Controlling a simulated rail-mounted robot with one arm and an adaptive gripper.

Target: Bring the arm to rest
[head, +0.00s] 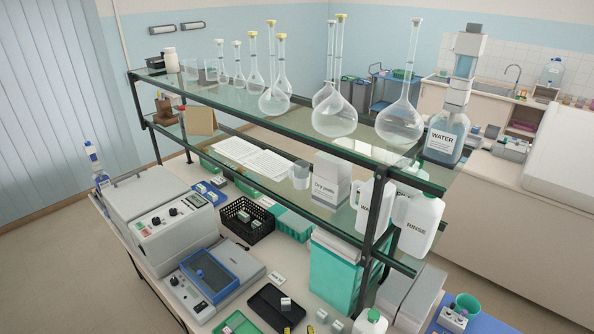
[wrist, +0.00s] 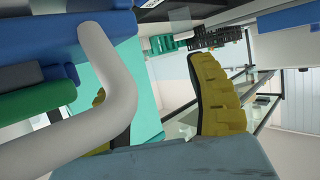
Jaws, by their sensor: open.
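My gripper (wrist: 150,82) shows in the wrist view as two yellow ridged fingers on a grey-blue body. The fingers stand well apart, and I see nothing held between them. A thick white curved tube or handle (wrist: 110,85) passes close to the camera and hides much of the left finger. A teal surface (wrist: 120,60) lies behind the gap between the fingers. In the head view, small yellow bits show at the bottom edge; I cannot tell whether they are my fingertips.
A glass shelf rack (head: 290,125) with several flasks spans the bench. A black basket (head: 246,220), a teal box (head: 333,275), a black tray (head: 275,308) and a green-capped bottle (head: 370,322) crowd the bench. Floor at the left (head: 60,240) is clear.

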